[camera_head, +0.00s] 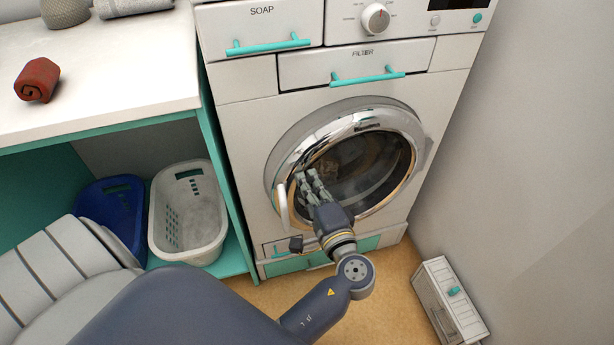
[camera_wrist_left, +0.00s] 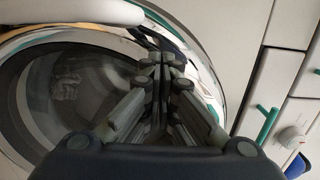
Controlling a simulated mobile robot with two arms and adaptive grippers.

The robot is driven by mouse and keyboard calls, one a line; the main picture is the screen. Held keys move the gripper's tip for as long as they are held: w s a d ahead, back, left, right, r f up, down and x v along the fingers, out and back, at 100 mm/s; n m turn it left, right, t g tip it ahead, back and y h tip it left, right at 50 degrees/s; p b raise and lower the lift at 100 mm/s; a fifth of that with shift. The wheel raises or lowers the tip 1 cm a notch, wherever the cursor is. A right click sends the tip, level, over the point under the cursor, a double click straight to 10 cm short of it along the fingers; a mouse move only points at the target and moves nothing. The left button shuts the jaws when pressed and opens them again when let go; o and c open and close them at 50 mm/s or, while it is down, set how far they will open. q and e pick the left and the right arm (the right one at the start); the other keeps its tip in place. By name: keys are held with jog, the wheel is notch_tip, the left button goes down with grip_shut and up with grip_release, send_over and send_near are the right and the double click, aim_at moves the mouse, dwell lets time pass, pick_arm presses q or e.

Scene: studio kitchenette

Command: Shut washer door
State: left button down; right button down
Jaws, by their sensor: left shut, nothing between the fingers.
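The washer (camera_head: 240,130) has a round glass door (camera_head: 375,165) with a chrome rim and a pale handle (camera_head: 282,207) on its left side. The door sits near the washer front; I cannot tell whether it is fully shut or slightly ajar. My left gripper (camera_head: 309,182) is shut and empty, its fingers at the left part of the door, just right of the handle. In the left wrist view the fingers (camera_wrist_left: 163,62) point at the chrome rim beside the dark glass (camera_wrist_left: 75,95). Whether they touch it is unclear. My right gripper is out of view.
A white basket (camera_head: 190,215) and a blue one (camera_head: 112,210) stand under the counter (camera_head: 120,90) on the left. A rolled red towel (camera_head: 37,80) lies on top. A wall is close on the right, with a small white box (camera_head: 448,300) on the floor.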

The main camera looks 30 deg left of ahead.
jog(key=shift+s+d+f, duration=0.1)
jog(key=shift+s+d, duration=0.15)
